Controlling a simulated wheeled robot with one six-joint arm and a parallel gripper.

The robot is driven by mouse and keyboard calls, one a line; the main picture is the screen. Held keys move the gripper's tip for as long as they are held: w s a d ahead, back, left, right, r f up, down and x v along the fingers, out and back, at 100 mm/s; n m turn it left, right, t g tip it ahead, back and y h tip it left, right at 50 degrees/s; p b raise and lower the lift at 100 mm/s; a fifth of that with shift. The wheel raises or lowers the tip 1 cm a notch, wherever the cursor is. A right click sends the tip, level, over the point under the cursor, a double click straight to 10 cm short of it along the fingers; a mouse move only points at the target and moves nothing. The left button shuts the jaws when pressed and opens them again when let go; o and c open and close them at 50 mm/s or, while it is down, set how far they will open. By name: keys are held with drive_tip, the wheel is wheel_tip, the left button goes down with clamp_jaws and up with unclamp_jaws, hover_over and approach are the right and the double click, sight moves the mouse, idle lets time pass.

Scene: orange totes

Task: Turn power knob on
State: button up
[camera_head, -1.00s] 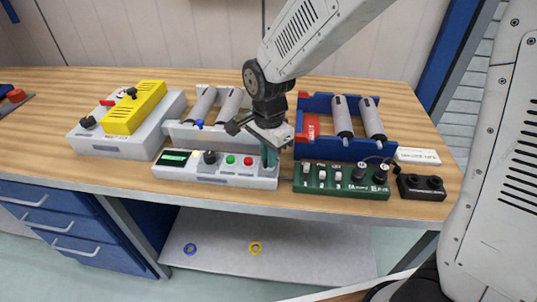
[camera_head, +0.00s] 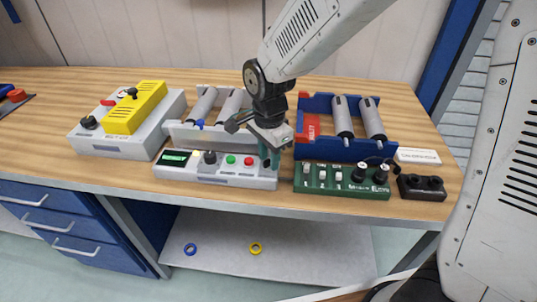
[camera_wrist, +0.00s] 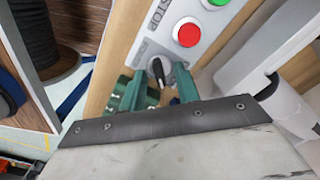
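The black power knob (camera_wrist: 157,69) with a pale pointer line sits at the end of the grey control panel (camera_wrist: 185,12), past a red button (camera_wrist: 187,33), in the wrist view. My gripper (camera_wrist: 159,80) is open. Its two green fingers are on either side of the knob, with small visible gaps. I cannot tell whether either finger touches it. In the head view my gripper (camera_head: 269,160) points down over the right end of the grey panel (camera_head: 215,180), and its fingers largely hide the knob.
A green board (camera_head: 340,190) with switches and two black knobs stands close to the right. A blue rack (camera_head: 312,148) with grey cylinders is behind it. A black box (camera_head: 422,193) is at far right. A grey box with a yellow block (camera_head: 135,107) is left.

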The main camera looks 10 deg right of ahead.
wheel_tip(320, 180, up, 8)
drive_tip(key=shift+f, duration=0.1)
idle(0.4)
